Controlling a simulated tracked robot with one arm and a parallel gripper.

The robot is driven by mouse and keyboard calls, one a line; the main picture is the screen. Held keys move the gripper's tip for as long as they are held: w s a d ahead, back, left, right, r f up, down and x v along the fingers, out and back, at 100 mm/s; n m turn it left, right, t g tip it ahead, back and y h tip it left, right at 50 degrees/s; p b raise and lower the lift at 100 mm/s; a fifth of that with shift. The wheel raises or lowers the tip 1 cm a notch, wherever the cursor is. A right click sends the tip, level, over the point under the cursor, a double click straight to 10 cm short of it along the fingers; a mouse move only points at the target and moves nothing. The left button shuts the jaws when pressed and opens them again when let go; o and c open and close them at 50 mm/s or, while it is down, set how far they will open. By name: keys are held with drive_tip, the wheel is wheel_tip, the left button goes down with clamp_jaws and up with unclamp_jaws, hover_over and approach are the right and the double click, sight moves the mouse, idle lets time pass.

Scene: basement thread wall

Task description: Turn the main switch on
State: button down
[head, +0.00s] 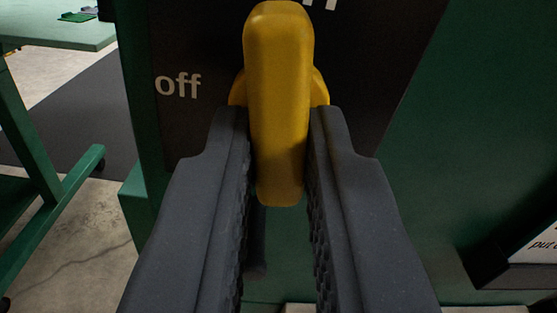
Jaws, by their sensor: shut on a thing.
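The main switch is a yellow rotary handle (278,90) on a dark plate (375,70) in the head view. The handle stands upright in the picture, its top end close to white lettering that is cut off at the upper edge. The word "off" (178,85) is printed to the left of the handle. My gripper (279,150) has its two dark ridged fingers on either side of the handle's lower part and is shut on it. The fingers hide part of the plate and the lower side of the round yellow base.
The plate sits on a green cabinet (462,120). A green table (60,32) with legs stands at the left, beside a dark mat (85,110) on the concrete floor. A framed white sign (540,245) shows partly at the lower right.

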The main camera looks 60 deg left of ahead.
drive_tip(key=shift+m+p, duration=0.6)
drive_tip(key=shift+m, duration=0.1)
drive_tip(key=shift+r, duration=0.1)
drive_tip(key=shift+a+r+m, duration=0.1)
drive_tip(key=shift+r+m, duration=0.05)
drive_tip(key=shift+m, duration=0.15)
drive_tip(key=c, duration=1.4)
unclamp_jaws()
drive_tip(key=shift+c, duration=0.2)
drive_tip(key=shift+a, duration=0.1)
drive_tip(key=b+v, duration=0.1)
drive_tip(key=v, duration=1.3)
drive_tip(key=shift+b, duration=0.3)
